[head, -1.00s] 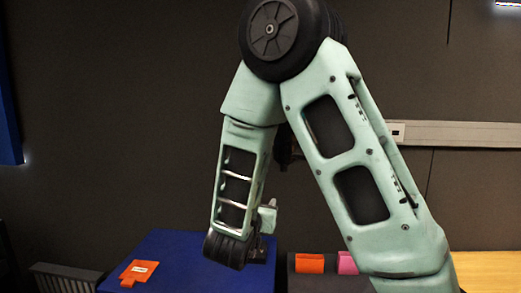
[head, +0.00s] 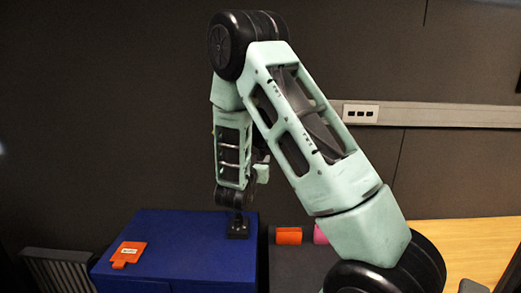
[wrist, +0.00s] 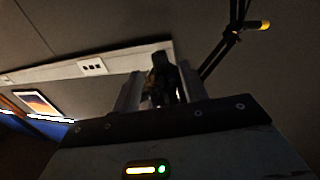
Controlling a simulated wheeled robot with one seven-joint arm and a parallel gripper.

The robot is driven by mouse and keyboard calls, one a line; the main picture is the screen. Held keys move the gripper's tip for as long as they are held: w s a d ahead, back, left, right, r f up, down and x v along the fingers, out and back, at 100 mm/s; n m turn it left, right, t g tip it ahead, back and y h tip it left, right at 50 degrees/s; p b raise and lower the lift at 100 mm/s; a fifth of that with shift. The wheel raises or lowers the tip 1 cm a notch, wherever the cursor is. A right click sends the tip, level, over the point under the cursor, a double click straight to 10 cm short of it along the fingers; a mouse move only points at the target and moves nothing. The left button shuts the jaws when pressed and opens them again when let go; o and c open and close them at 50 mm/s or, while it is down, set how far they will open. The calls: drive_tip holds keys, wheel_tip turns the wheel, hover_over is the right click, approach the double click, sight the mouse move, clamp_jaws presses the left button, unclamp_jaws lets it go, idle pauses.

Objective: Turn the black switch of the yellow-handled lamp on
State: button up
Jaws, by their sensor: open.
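In the wrist view a thin dark rod with a yellow end (wrist: 257,25), which looks like the lamp's handle, slants up to the right beyond my gripper. Its lower end is hidden behind the right finger. My gripper (wrist: 160,92) is open, its two pale fingers apart. A dark upright shape (wrist: 163,72) shows between the fingers; I cannot tell whether it is the black switch or another part, or whether it touches them. In the head view my arm hangs down over the blue surface, and the lamp and its switch cannot be made out.
A blue box-like surface (head: 180,262) bears an orange tag (head: 130,252). An orange block (head: 288,235) and a pink block (head: 320,235) stand to its right, partly near my arm. A wooden surface (head: 470,240) lies at right. A wall rail with sockets (head: 360,112) runs behind.

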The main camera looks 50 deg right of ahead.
sight(261, 154)
drive_tip(key=shift+p+x, duration=0.6)
drive_tip(key=shift+x, duration=1.4)
clamp_jaws()
